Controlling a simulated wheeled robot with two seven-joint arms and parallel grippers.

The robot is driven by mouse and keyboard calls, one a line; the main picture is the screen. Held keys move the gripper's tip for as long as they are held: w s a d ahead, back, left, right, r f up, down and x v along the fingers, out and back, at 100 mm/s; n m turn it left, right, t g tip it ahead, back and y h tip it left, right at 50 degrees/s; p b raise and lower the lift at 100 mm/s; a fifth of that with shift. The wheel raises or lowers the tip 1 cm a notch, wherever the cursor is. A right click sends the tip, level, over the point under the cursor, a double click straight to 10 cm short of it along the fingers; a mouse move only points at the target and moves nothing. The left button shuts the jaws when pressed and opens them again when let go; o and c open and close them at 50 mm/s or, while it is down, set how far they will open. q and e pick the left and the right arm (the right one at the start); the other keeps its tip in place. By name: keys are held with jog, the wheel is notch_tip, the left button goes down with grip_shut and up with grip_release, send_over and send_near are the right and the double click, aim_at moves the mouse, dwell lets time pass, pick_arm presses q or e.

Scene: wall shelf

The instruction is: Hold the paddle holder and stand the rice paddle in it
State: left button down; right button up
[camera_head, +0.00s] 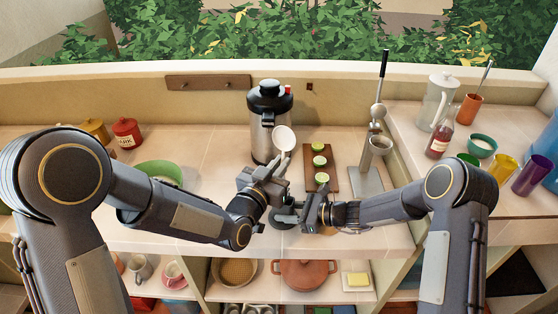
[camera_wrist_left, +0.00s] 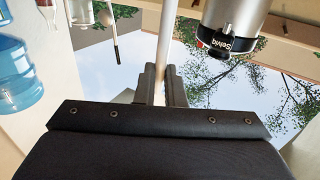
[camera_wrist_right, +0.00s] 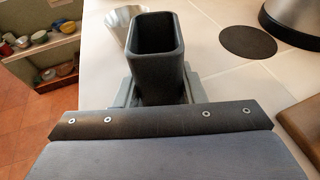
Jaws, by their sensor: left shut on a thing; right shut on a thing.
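The rice paddle has a round white head (camera_head: 285,137) held up in front of the flask in the head view. My left gripper (camera_head: 277,174) is shut on its pale handle, and the handle (camera_wrist_left: 166,35) runs up between the fingers in the left wrist view. The paddle holder (camera_wrist_right: 157,45) is a dark grey, rounded rectangular cup, and its open top looks empty in the right wrist view. My right gripper (camera_wrist_right: 158,92) is shut on it. In the head view the right gripper (camera_head: 305,214) is at the counter's front, below my left gripper; the holder is mostly hidden there.
A steel flask (camera_head: 266,140) stands behind the grippers. A wooden board (camera_head: 321,168) with green-topped pieces and a steel lever press (camera_head: 368,180) stand to the right. A green bowl (camera_head: 158,170) is at left. Shelves with a terracotta pot (camera_head: 305,274) lie below the counter edge.

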pick_arm(q)
notch_tip(320, 180, down, 9)
dwell(1.0)
jog(key=c, duration=1.4)
grip_release()
jog(key=shift+c, duration=0.2)
jog(key=shift+s, duration=0.1)
jog(key=v, duration=1.2)
